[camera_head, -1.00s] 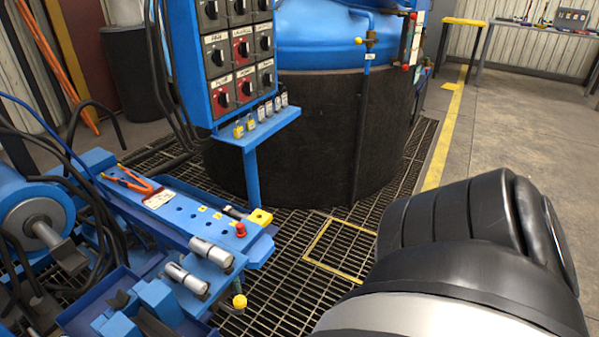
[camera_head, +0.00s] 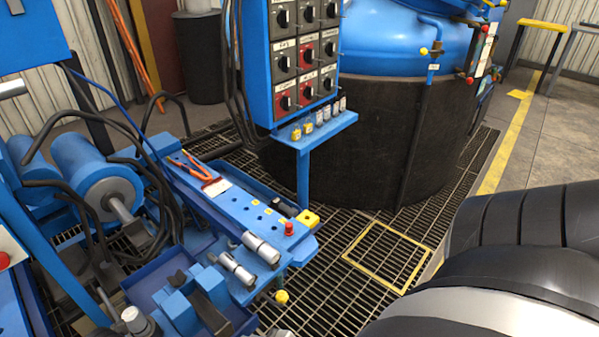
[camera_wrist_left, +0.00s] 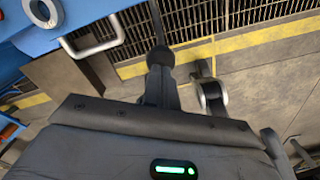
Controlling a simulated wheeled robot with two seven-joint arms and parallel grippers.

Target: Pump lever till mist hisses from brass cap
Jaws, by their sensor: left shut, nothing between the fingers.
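No lever can be told apart for certain, and no brass cap can be made out for sure. A blue bench unit (camera_head: 232,205) holds two silver cylinders (camera_head: 261,247), a red knob (camera_head: 289,229) and a yellow ball knob (camera_head: 281,297) below its front end. In the left wrist view, my left gripper (camera_wrist_left: 163,75) is shut and empty, with dark fingers pointing up the picture over grating and floor. It is not seen in the head view. My right gripper is out of view.
A blue control panel (camera_head: 306,52) with rotary switches stands in front of a large dark pit furnace (camera_head: 370,140). Blue motor-like cylinders and black hoses crowd the left. Open grating with a yellow-outlined square (camera_head: 388,257) lies to the right. A black arm link of mine fills the lower right.

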